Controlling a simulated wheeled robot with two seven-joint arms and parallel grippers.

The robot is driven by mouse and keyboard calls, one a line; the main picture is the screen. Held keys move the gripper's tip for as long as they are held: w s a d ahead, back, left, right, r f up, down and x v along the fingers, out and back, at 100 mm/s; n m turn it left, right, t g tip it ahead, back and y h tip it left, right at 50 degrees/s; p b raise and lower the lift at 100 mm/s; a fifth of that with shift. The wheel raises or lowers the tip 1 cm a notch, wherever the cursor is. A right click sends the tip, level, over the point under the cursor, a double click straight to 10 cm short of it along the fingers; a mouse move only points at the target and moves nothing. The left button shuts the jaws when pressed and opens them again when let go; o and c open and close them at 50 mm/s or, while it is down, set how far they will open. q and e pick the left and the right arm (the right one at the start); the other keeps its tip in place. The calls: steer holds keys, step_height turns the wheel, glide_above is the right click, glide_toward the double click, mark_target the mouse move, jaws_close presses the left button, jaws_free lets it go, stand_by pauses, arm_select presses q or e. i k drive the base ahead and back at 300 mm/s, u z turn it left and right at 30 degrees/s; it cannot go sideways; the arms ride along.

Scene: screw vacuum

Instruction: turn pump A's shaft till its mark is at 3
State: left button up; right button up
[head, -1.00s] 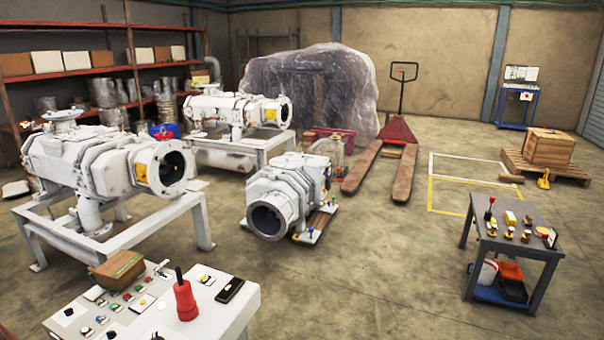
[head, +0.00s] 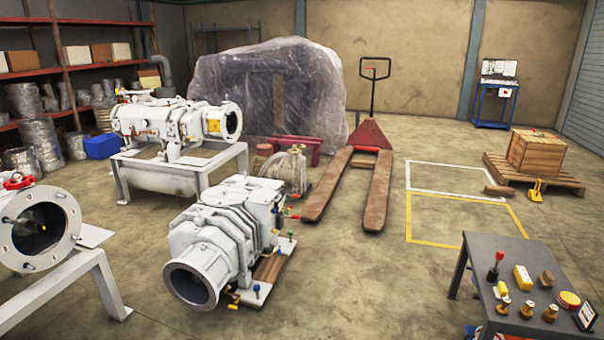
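Three white pumps are in the head view, and I cannot read a label that tells which is pump A. One (head: 69,228) is cut off at the left edge on a white frame, its round flange open toward me with a small yellowish part inside. A second pump (head: 165,120) sits on a white stand behind. No shaft mark or number is legible. Neither of my grippers is in view.
A grey tool table (head: 498,252) with several small items stands at the front right. A red pallet jack (head: 368,135), a plastic-wrapped bulk (head: 262,95) and a crate (head: 536,152) on a pallet stand farther back. The floor in the front middle is clear.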

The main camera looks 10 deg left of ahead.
mark_target(28, 223)
steer(key=i, duration=1.9)
steer(key=u, duration=2.3)
steer(key=i, duration=1.75)
steer(key=u, duration=1.1)
